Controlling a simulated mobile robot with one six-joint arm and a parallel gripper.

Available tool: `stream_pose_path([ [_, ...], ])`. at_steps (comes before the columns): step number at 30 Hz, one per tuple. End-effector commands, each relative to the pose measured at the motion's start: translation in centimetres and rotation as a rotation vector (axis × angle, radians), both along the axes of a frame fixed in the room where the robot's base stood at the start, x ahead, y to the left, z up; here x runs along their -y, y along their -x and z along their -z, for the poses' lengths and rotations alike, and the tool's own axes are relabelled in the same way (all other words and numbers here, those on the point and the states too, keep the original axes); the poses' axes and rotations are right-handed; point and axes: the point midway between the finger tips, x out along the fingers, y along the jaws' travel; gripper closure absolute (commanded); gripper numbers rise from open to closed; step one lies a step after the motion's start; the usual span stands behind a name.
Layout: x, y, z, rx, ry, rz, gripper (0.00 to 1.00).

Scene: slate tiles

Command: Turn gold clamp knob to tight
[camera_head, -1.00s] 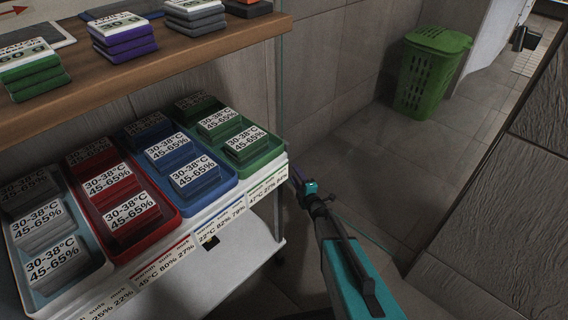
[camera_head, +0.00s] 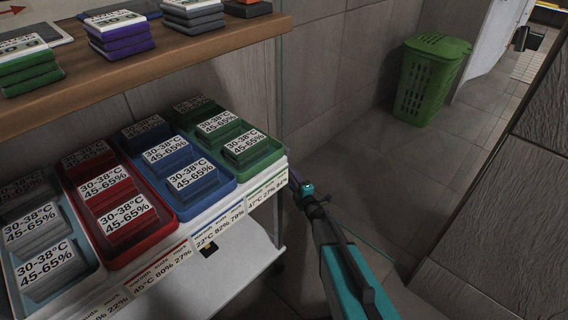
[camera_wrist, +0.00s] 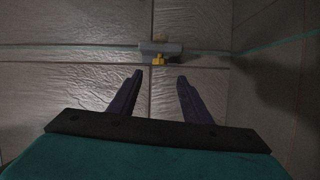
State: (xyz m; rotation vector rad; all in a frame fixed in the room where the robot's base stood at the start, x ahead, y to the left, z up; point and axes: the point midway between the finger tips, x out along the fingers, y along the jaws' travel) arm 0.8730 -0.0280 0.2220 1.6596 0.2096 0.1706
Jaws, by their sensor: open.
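The gold clamp knob (camera_wrist: 158,59) is small in the wrist view, on the underside of a grey clamp body (camera_wrist: 160,47) against the tiled wall. A thin teal line runs sideways past the clamp. My gripper (camera_wrist: 156,76) is open and empty, its two dark fingers spread below the knob in the picture and apart from it. In the head view my gripper (camera_head: 297,182) shows small beside the shelf's right end. I cannot make out the clamp or the knob there, and the knob's setting is too small to read.
A shelf rack at the left holds red (camera_head: 94,222), blue (camera_head: 212,205) and green (camera_head: 270,158) trays of labelled blocks, close to my arm. A wooden board (camera_head: 185,55) with stacked blocks is above. A green basket (camera_head: 431,82) stands at the back. Floor between is clear.

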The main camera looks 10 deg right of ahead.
Motion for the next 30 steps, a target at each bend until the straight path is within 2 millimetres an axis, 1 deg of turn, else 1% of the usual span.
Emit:
stream_pose_path([
  [1, -0.2, -0.9, 0.2, 0.001, 0.0, -0.001, 0.56],
  [3, -0.4, -1.8, 0.3, 0.001, 0.001, 0.0, 0.56],
  [18, -1.9, -8.2, 0.3, 0.002, 0.0, 0.0, 0.56],
  [24, -2.3, -10.0, 0.3, 0.0, 0.0, 0.001, 0.56],
  [30, -2.6, -10.8, 0.2, 0.001, 0.0, 0.001, 0.56],
])
